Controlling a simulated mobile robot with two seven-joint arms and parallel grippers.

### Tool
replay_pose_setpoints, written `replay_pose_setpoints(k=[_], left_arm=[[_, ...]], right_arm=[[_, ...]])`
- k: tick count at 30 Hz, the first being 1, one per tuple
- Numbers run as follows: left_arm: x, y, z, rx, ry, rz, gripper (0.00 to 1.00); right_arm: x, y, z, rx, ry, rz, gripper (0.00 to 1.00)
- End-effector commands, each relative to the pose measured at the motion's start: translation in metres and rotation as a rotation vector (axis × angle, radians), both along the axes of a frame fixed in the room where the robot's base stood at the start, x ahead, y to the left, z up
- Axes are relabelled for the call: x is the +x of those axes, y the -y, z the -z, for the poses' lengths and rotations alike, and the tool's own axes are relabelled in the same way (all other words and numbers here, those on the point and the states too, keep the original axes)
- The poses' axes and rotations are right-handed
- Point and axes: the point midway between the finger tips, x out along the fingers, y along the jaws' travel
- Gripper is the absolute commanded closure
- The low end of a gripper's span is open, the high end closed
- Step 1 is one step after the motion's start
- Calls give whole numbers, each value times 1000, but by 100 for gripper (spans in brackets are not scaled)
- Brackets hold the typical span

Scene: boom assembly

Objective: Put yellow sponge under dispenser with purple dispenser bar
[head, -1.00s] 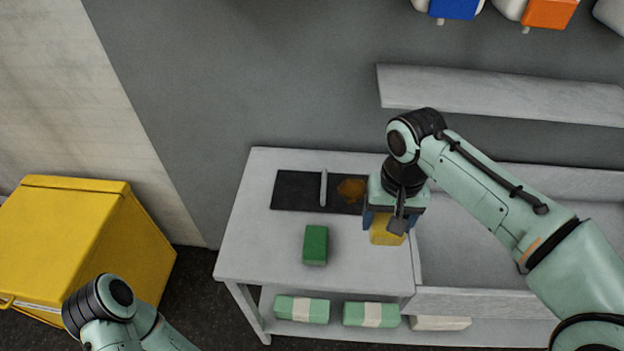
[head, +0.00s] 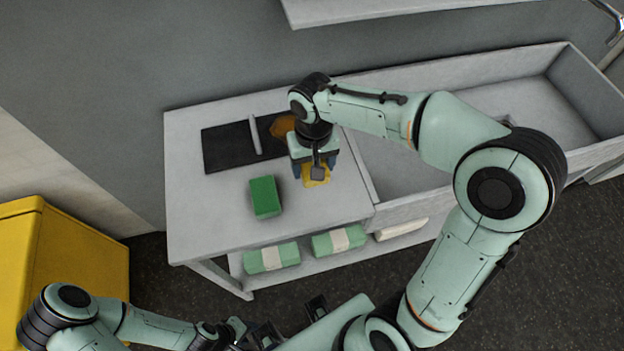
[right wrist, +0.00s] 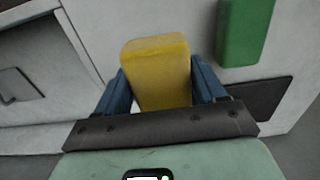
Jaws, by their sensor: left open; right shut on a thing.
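The yellow sponge (head: 314,183) is between the blue fingers of my right gripper (head: 315,168), over the right part of the white table. In the right wrist view the sponge (right wrist: 157,72) stands out between both fingers of the right gripper (right wrist: 160,85), which is shut on it. I cannot tell whether the sponge touches the tabletop. My left gripper (head: 292,320) is open and empty, low in the head view, in front of the table. No dispenser and no purple dispenser bar are in view now.
A green sponge (head: 265,197) lies on the table (head: 210,225), also in the wrist view (right wrist: 243,32). Behind is a black mat (head: 225,150) with a brown patch (head: 284,126). A sink basin (head: 410,165) lies right, wrapped packs (head: 272,258) below, a yellow bin (head: 75,255) left.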

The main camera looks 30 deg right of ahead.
Motion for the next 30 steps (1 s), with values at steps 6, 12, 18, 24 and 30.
replay_pose_setpoints(k=[6, 12, 18, 24, 30], left_arm=[[-2, 0, 4, 0, -2, 0, 57], [-4, 0, 8, 0, -4, 0, 57], [-5, 0, 10, 0, -6, 0, 57], [-5, 0, 10, 0, -6, 0, 57], [-7, 0, 13, 0, -8, 0, 57]], right_arm=[[0, 0, 28, 0, -1, 1, 59], [-1, 0, 54, -1, -4, -1, 59], [0, 0, 72, 0, -1, 1, 59], [0, 0, 72, 1, 1, 1, 59], [0, 0, 76, 1, 0, 0, 24]])
